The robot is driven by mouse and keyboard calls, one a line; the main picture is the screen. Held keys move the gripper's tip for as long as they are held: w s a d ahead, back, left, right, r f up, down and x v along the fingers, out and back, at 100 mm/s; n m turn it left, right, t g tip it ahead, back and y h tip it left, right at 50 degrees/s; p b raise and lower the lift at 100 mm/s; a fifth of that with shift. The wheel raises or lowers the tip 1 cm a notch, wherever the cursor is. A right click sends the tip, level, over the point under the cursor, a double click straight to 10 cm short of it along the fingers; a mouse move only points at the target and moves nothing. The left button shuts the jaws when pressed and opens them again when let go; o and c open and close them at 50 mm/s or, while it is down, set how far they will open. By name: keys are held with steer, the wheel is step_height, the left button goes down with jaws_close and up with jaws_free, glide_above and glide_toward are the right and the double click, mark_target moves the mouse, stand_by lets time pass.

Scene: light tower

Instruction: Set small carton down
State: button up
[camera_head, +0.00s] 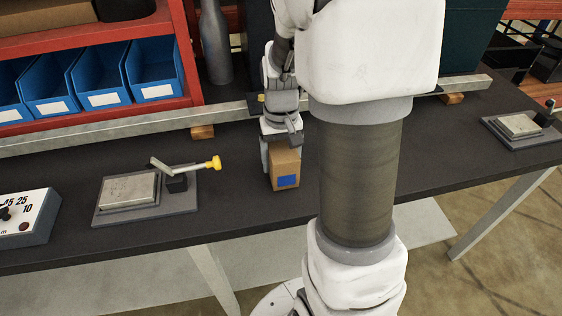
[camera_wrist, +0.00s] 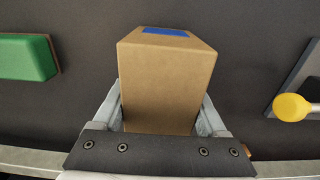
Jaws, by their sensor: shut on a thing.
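The small carton (camera_head: 285,167) is a brown cardboard box with a blue label, standing upright at the dark table in the head view. My gripper (camera_head: 281,150) is shut on the carton from above and behind. In the wrist view the carton (camera_wrist: 166,85) fills the middle, with the blue patch at its top edge. The gripper fingers (camera_wrist: 160,112) lie along its left and right sides. Whether its underside touches the table top (camera_head: 235,180) cannot be told.
A fixture with a yellow-knobbed lever (camera_head: 130,192) stands left of the carton; its knob (camera_wrist: 291,107) shows at right in the wrist view. A green block (camera_wrist: 25,57) lies at left there. A metal rail (camera_head: 100,131) runs behind. Blue bins (camera_head: 153,72) stand back left. Table around the carton is bare.

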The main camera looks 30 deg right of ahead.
steer(key=shift+f, duration=0.1)
steer(key=shift+f, duration=0.15)
steer(key=o, duration=1.6)
